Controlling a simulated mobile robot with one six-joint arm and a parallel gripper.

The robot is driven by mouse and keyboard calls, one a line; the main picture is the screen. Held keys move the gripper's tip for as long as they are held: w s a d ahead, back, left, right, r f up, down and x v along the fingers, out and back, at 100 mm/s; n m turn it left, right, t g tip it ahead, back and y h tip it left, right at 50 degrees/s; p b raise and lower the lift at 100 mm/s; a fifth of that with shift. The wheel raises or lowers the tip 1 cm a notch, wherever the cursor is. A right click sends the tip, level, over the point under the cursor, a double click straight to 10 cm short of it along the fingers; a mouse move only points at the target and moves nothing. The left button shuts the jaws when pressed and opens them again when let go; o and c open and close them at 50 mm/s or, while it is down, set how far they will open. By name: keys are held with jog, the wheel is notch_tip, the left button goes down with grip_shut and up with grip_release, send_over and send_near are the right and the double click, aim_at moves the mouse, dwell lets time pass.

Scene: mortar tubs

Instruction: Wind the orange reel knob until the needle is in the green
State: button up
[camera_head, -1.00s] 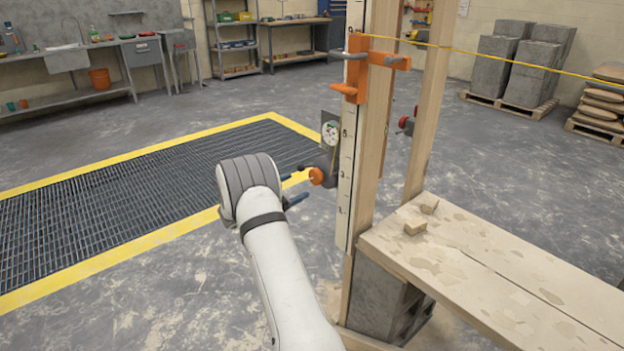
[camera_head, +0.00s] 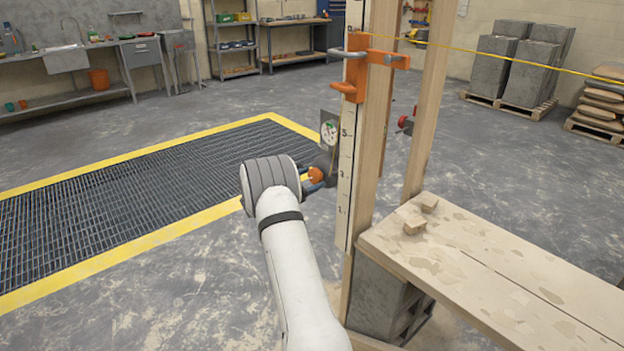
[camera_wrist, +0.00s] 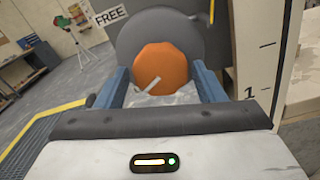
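The orange reel knob (camera_head: 315,175) sits low on the left side of the wooden post, below the dial. In the wrist view the knob (camera_wrist: 160,68) is straight ahead, with a pale mark on its face and a grey disc behind it. My gripper (camera_head: 312,176) is open, its two blue fingers on either side of the knob. In the wrist view the gripper (camera_wrist: 163,85) shows a gap between each finger and the knob. The dial (camera_head: 329,132) has a white face with some green; its needle is too small to read.
A graduated white staff (camera_head: 346,170) stands on the post right beside the knob. An orange clamp (camera_head: 357,72) holds a yellow line above. A plank bench (camera_head: 480,265) with wood blocks lies to the right. A "FREE" sign (camera_wrist: 110,15) shows in the wrist view.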

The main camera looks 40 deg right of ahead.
jog(key=c, duration=0.7)
jog(key=shift+o, duration=0.2)
jog(key=shift+f+m+b, duration=0.15)
jog(key=shift+m+b, duration=0.15)
jog(key=shift+b, duration=0.45)
jog(key=m+b, duration=0.1)
jog(key=b, duration=0.1)
jog(key=shift+f+m+b, duration=0.15)
jog(key=shift+m+b, duration=0.25)
jog(key=shift+r+m+b, duration=0.2)
jog(key=shift+m+b, duration=0.8)
jog(key=shift+b, duration=0.25)
jog(key=shift+r, duration=0.15)
jog(key=o, duration=1)
